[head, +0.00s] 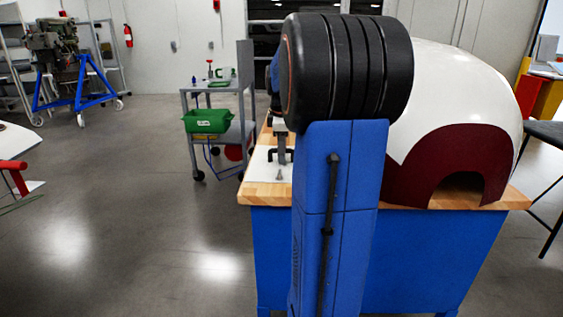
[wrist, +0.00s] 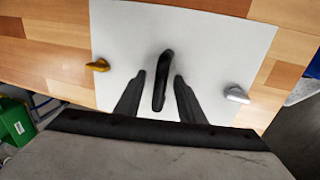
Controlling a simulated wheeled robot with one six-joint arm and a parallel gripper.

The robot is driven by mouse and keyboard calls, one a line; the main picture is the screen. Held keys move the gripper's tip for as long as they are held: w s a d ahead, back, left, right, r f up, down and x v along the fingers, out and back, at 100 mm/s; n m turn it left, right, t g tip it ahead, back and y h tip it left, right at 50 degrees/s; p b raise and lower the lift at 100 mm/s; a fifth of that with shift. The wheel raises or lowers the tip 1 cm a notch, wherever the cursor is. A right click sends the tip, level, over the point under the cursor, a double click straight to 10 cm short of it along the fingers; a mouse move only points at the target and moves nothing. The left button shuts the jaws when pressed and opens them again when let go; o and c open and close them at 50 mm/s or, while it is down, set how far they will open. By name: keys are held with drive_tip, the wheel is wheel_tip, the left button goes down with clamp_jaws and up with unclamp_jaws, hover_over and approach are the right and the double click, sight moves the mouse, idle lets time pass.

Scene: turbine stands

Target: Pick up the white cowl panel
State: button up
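A flat white panel (wrist: 205,40) with a black bar handle (wrist: 165,70) lies on a wooden bench top; I take it for the white cowl panel. My gripper (wrist: 159,76) is open, one dark finger on each side of the handle, with gaps visible. I cannot tell how far the fingertips are above the panel. In the head view the panel (head: 260,165) shows at the bench's left end, partly hidden behind my arm.
A large white and maroon cowling (head: 455,90) stands on the blue workbench (head: 425,260), right of my arm. A grey cart (head: 238,135) with a green bin (head: 207,121) stands behind. A blue engine stand (head: 78,90) is at far left.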

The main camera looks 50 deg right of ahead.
drive_tip(key=shift+c, duration=0.6)
clamp_jaws()
drive_tip(key=shift+r, duration=0.15)
wheel_tip(320, 180, up, 10)
drive_tip(key=shift+f, duration=0.1)
drive_tip(key=c, duration=0.6)
unclamp_jaws()
clamp_jaws()
drive_tip(key=shift+a, duration=0.1)
